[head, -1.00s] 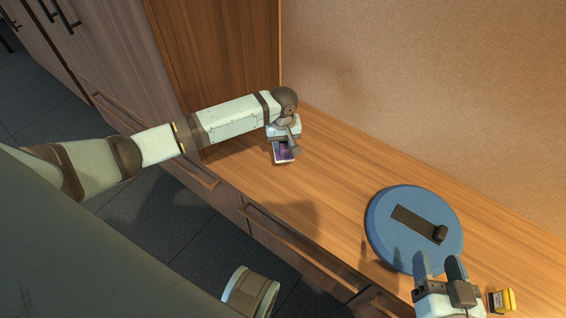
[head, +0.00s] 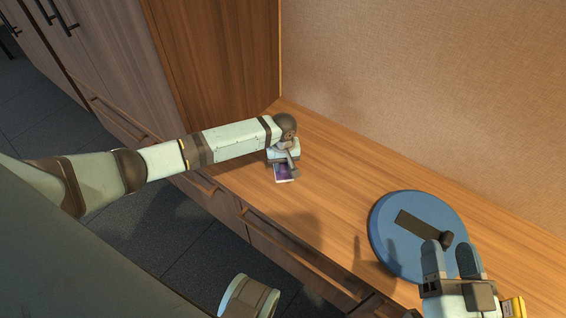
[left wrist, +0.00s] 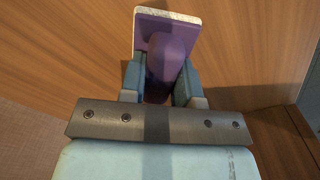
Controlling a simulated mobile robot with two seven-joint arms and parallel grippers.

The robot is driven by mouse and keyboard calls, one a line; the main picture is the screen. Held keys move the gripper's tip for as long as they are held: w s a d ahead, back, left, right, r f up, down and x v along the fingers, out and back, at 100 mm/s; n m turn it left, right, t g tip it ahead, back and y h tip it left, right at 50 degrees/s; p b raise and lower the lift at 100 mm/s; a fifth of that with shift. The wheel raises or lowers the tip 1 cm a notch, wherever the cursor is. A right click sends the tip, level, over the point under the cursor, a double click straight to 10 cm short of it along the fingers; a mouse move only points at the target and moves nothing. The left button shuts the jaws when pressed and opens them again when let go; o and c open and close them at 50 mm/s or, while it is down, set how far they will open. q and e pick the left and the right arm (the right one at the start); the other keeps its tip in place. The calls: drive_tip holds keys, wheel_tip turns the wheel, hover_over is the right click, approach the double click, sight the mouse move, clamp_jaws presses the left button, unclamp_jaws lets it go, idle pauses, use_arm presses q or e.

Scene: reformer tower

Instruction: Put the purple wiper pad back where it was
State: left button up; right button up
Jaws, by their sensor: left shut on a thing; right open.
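The purple wiper pad (head: 285,172) is at the left part of the wooden counter, with a pale edge and a purple grip. In the left wrist view the pad (left wrist: 182,22) shows its raised purple grip between the two fingers. My left gripper (head: 291,157) is shut on that grip (left wrist: 163,65). The pad is at or just above the counter; I cannot tell whether it touches. My right gripper (head: 451,258) is open and empty, above the near edge of the blue disc.
A round blue disc (head: 385,235) lies on the counter (head: 340,185) at the right, with a dark strip and knob on it. A yellow item (head: 514,306) is at the lower right. A wooden panel and wall bound the counter's back. The counter between pad and disc is clear.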

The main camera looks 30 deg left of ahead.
use_arm(q)
drive_tip(key=o, duration=0.9)
drive_tip(key=shift+c, duration=0.2)
use_arm(e)
drive_tip(key=shift+f, duration=0.1)
use_arm(q)
wheel_tip(320, 180, up, 2)
drive_tip(key=shift+r+p, duration=0.15)
drive_tip(key=shift+p, duration=0.25)
wheel_tip(320, 180, up, 10)
drive_tip(key=p, duration=0.4)
use_arm(e)
drive_tip(key=s+d+f+g+h, duration=0.1)
drive_tip(key=d+f+g+h, duration=0.2)
drive_tip(key=f, duration=0.5)
drive_tip(key=shift+s+d+f+g, duration=0.2)
drive_tip(key=shift+s+d+g, duration=0.15)
drive_tip(key=shift+g, duration=0.25)
